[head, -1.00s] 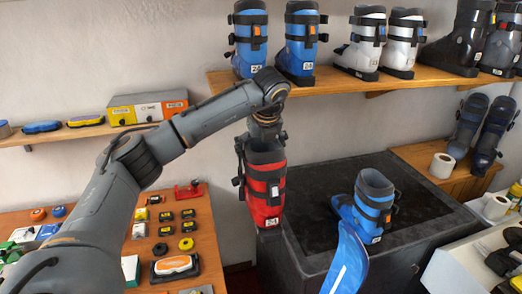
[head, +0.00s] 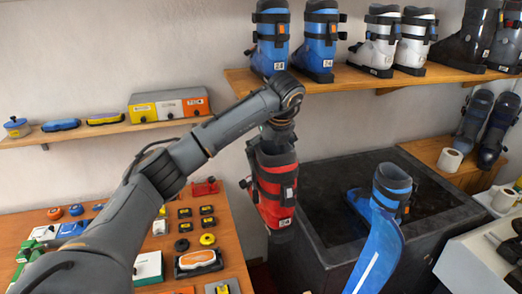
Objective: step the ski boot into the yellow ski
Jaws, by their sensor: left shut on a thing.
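A red ski boot with black buckles (head: 275,187) hangs from my left gripper (head: 272,142), beside the left edge of the dark bench. The gripper is at the boot's cuff and shut on it; its fingertips are mostly hidden. The boot tilts slightly, its sole clear of the tabletop at left. A blue ski with a white stripe (head: 376,254) is at the dark bench, with a blue boot (head: 392,190) at its far end. I cannot tell whether that boot is clamped in. No yellow ski shows. My right gripper is not in view.
The dark bench (head: 322,208) has bare top around the blue boot. A wall shelf (head: 385,78) holds several boots above. A wooden table (head: 228,240) with small tools and blocks is at left. White rolls (head: 449,160) stand at right.

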